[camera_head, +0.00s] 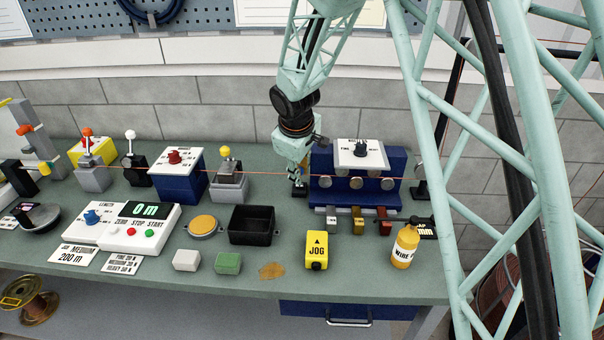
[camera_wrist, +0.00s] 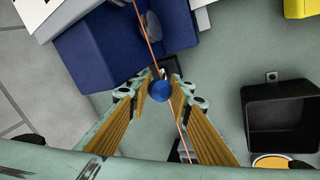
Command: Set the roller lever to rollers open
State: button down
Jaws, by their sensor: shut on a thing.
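The roller lever, topped by a blue ball knob (camera_wrist: 159,91), stands between my fingertips in the wrist view. My gripper (camera_wrist: 160,88) is shut on this knob, with a yellowish pad on each side of it. In the head view my gripper (camera_head: 299,181) points down just left of the blue roller block (camera_head: 318,194), and the lever is mostly hidden there. The block also shows in the wrist view (camera_wrist: 95,50). It carries several silver rollers (camera_head: 357,183) on its front and a white panel with a dark knob (camera_head: 361,150) on top. I cannot read the lever's setting.
An orange wire (camera_head: 262,172) runs past my gripper and along the rollers. A black tray (camera_head: 251,240) sits to the left. Small grey, brown and red blocks (camera_head: 358,222), a yellow JOG box (camera_head: 316,252) and a yellow bottle (camera_head: 404,246) stand in front.

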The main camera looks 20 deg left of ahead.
jog(key=shift+s+d+f+b, duration=0.1)
jog(key=shift+s+f+b, duration=0.2)
jog(key=shift+s+b, duration=0.4)
jog(key=c, duration=2.4)
grip_release()
jog(key=shift+s, duration=0.1)
jog(key=shift+r, duration=0.15)
jog(key=shift+r, duration=0.2)
jog(key=a+v, duration=0.1)
jog(key=v, duration=1)
jog(key=shift+d+r, duration=0.15)
jog(key=shift+d, duration=0.35)
jog(key=shift+s, duration=0.15)
